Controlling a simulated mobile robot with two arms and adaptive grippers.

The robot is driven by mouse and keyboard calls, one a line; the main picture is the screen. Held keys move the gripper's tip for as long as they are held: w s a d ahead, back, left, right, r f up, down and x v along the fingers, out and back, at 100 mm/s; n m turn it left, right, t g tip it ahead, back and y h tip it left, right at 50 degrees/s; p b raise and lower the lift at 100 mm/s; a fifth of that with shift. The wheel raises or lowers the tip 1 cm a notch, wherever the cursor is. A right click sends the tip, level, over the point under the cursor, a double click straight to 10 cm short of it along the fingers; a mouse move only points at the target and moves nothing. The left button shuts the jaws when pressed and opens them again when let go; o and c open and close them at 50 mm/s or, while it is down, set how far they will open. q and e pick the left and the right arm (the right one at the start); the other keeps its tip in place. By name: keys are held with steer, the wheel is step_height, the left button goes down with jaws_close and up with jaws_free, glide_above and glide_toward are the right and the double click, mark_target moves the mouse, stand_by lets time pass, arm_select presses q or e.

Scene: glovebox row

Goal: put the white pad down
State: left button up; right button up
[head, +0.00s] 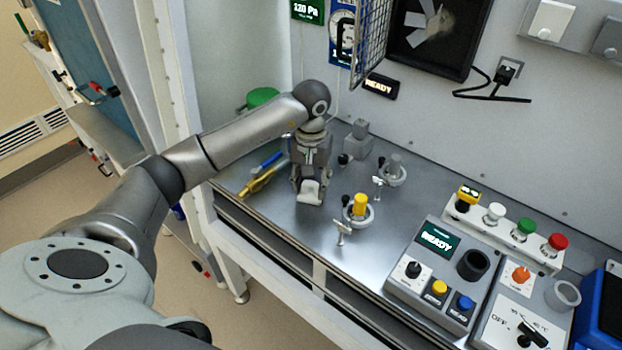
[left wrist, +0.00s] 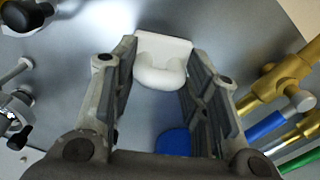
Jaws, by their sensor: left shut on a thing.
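My left gripper (head: 309,188) points down over the left part of the grey metal bench top (head: 305,228). It is shut on the white pad (head: 311,195), which shows at its fingertips. In the left wrist view the white pad (left wrist: 162,62) has a flat square plate and a rounded front part. It sits between the two fingertips of the left gripper (left wrist: 158,75). The pad is low over the bench; I cannot tell whether it touches the surface. My right gripper is not in view.
Brass fittings with a blue handle (head: 264,164) lie left of the gripper. A yellow-topped valve (head: 359,207) and a grey-topped valve (head: 392,173) stand to the right. A control box (head: 437,277) is further right. The bench front between gripper and box is partly clear.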

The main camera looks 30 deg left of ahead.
mark_target(311, 181)
arm_select(q)
steer(key=shift+f, duration=0.2)
steer(key=o, duration=1)
steer(key=shift+r, duration=0.1)
steer(key=shift+r, duration=0.25)
steer(key=shift+r+b, duration=1.1)
steer(key=shift+r, duration=4.75)
steer(key=shift+f, duration=0.1)
